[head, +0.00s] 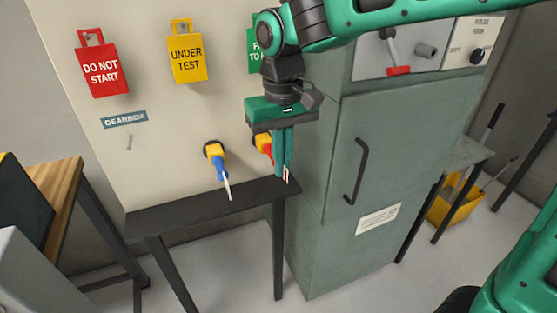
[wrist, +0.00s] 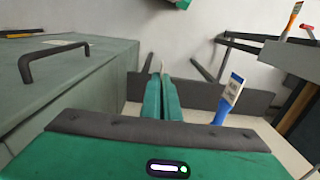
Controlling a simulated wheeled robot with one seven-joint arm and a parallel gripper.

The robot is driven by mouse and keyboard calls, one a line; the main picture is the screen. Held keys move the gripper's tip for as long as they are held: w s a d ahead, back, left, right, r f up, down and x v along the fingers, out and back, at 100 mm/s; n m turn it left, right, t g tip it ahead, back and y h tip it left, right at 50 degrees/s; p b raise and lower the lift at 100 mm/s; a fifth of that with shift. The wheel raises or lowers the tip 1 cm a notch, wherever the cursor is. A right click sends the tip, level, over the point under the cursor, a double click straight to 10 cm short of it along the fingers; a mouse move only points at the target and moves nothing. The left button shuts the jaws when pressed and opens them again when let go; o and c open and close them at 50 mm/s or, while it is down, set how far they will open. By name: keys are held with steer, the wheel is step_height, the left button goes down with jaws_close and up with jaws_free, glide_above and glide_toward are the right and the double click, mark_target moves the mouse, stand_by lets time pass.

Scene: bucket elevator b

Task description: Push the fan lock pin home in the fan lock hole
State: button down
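I cannot pick out the fan lock pin or the fan lock hole for certain. On the beige panel, a yellow fitting with a blue body (head: 217,160) carries a white tag; the blue part and its tag also show in the wrist view (wrist: 232,92). A second yellow fitting with a red body (head: 263,144) is partly hidden by my gripper. My gripper (head: 284,178) points down in front of it, close to the cabinet's left side. Its fingers (wrist: 160,76) are together, with nothing clearly between them. A white and red strip shows at the fingertips; whether they touch it is unclear.
A dark narrow shelf (head: 215,202) stands below the fittings. A green cabinet (head: 335,230) with a black handle (head: 357,171) is close on the right. A GEARBOX label (head: 124,119), a red tag (head: 102,70) and a yellow tag (head: 187,58) are on the panel.

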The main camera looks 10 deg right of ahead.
steer(key=shift+s+d, duration=0.2)
steer(key=shift+s, duration=0.45)
stand_by(0.8)
steer(key=shift+s+d, duration=0.25)
steer(key=shift+s, duration=0.6)
steer(key=shift+s+d, duration=0.2)
steer(key=shift+s, duration=0.6)
steer(key=shift+s+d, duration=0.25)
steer(key=shift+s, duration=0.6)
steer(key=shift+s, duration=0.1)
steer(key=shift+s+d, duration=0.3)
steer(key=shift+s, duration=0.65)
steer(key=shift+s+d, duration=0.25)
steer(key=shift+s, duration=0.65)
